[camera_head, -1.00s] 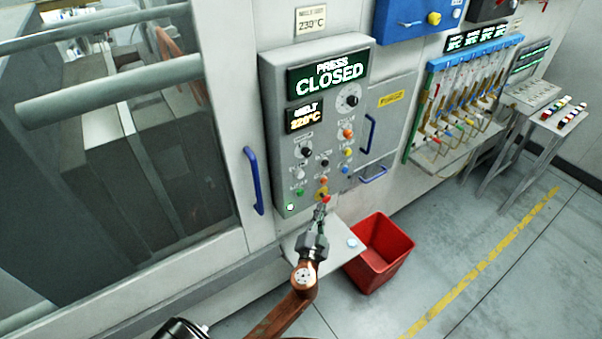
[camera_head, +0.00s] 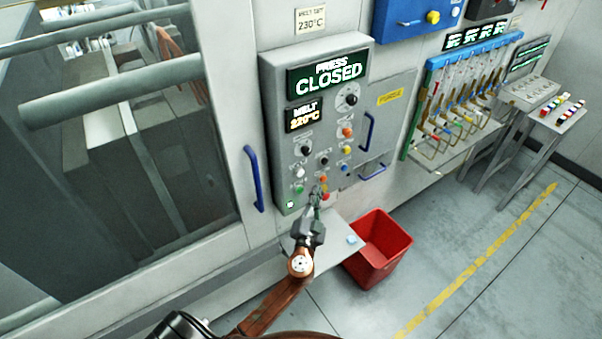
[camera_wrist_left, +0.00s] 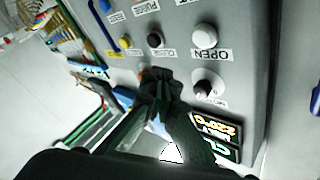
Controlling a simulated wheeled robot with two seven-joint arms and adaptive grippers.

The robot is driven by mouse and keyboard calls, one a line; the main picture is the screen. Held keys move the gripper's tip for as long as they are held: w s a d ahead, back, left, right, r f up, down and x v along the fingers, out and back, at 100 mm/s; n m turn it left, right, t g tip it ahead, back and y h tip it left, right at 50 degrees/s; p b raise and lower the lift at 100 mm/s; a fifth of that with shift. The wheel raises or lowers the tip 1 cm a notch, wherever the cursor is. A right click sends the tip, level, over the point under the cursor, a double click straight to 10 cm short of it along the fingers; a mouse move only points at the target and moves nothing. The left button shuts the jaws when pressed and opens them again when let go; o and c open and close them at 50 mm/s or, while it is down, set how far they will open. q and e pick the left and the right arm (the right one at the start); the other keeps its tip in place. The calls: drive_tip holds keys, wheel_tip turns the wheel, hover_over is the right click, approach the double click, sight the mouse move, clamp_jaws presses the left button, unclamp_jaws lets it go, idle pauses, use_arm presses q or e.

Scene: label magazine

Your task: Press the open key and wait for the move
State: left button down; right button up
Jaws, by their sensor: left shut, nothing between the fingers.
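The control panel (camera_head: 282,140) of the press has a display (camera_head: 328,74) reading PRESS CLOSED. A white key (camera_head: 300,172) sits on the panel's left side. In the left wrist view, the white key (camera_wrist_left: 206,36) has a label (camera_wrist_left: 204,54) reading OPEN. My left gripper (camera_head: 317,190) is shut and empty in front of the panel's lower part, right of and below the white key. In the left wrist view, its fingers (camera_wrist_left: 152,78) point at the panel, apart from the OPEN key. Contact with the panel cannot be told. My right gripper is not in view.
Several other knobs and keys, such as a green one (camera_head: 299,189), surround the white key. A blue handle (camera_head: 253,178) stands left of the panel. A small shelf (camera_head: 325,252) and a red bin (camera_head: 378,250) are below.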

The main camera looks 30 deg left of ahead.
sight(300, 173)
use_arm(q)
drive_tip(key=w+a, duration=0.2)
drive_tip(key=a, duration=0.3)
drive_tip(key=shift+w+a, duration=0.2)
drive_tip(key=shift+a, duration=0.2)
drive_tip(key=shift+b, duration=0.3)
idle(0.9)
drive_tip(key=shift+w+a, duration=0.2)
drive_tip(key=shift+a, duration=0.15)
